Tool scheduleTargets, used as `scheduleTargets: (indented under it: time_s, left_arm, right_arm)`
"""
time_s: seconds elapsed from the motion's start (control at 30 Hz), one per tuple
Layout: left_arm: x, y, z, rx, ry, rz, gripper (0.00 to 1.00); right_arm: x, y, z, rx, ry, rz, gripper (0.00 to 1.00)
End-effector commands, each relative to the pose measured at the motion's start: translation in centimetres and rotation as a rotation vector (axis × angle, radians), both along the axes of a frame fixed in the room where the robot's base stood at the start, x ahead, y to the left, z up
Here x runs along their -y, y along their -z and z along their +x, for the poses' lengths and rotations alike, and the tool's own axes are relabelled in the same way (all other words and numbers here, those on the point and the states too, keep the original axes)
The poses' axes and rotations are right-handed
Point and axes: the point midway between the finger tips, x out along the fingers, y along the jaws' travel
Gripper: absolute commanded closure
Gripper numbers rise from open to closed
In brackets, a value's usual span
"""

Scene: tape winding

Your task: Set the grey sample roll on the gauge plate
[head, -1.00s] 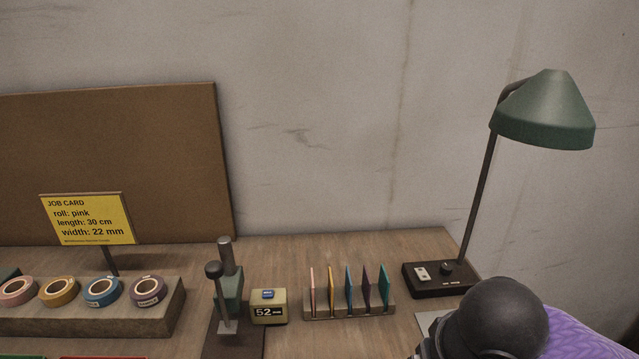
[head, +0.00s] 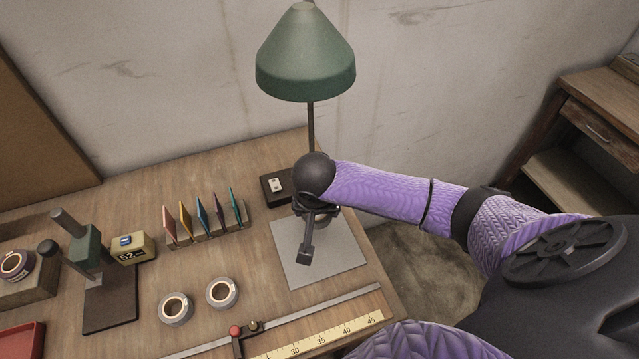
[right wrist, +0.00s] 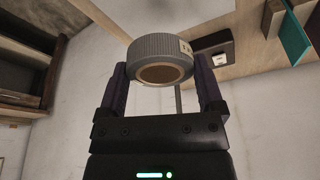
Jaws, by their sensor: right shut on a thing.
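A grey ribbed roll with a brown core (right wrist: 160,55) sits between the two fingers of my right gripper (right wrist: 160,80), which is shut on it. In the head view my right gripper (head: 312,235) hangs over a pale grey plate (head: 335,265) near the table's right edge; the held roll is mostly hidden there. A gauge stand (head: 87,250) with a dark base plate (head: 110,312) and a small display box (head: 133,247) stands at the left. Which plate is the gauge plate, I cannot tell for sure. My left gripper is out of view.
Two more grey rolls, one left (head: 175,320) and one right (head: 232,297), lie on the table. A red tray (head: 20,342) is front left.

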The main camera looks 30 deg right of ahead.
Motion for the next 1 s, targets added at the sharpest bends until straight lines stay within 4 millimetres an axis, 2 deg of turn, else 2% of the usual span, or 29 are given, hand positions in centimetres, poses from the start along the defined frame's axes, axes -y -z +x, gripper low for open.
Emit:
scheduleTargets:
  time_s: [0.03,0.1,0.43,0.77,0.8,0.87,1.0]
  left_arm:
    - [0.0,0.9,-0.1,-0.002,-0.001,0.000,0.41]
    - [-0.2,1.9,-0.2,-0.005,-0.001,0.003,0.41]
    - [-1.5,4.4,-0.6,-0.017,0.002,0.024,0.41]
    - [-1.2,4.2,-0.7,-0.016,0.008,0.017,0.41]
    - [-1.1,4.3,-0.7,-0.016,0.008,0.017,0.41]
    - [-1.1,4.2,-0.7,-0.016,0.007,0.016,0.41]
    - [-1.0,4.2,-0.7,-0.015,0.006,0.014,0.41]
  right_arm:
    - [0.1,1.9,-0.2,-0.007,0.003,0.000,0.78]
    - [0.1,4.0,-0.1,-0.005,0.003,0.000,0.78]
    - [0.0,9.5,-0.1,-0.005,0.001,0.000,0.78]
    - [0.0,9.8,-0.1,-0.002,0.000,0.000,0.78]
    - [0.0,9.9,-0.1,-0.002,0.000,0.000,0.12]
    - [0.0,9.8,-0.1,-0.001,0.000,0.000,0.00]
    - [0.0,9.8,-0.1,-0.002,0.000,0.001,0.00]
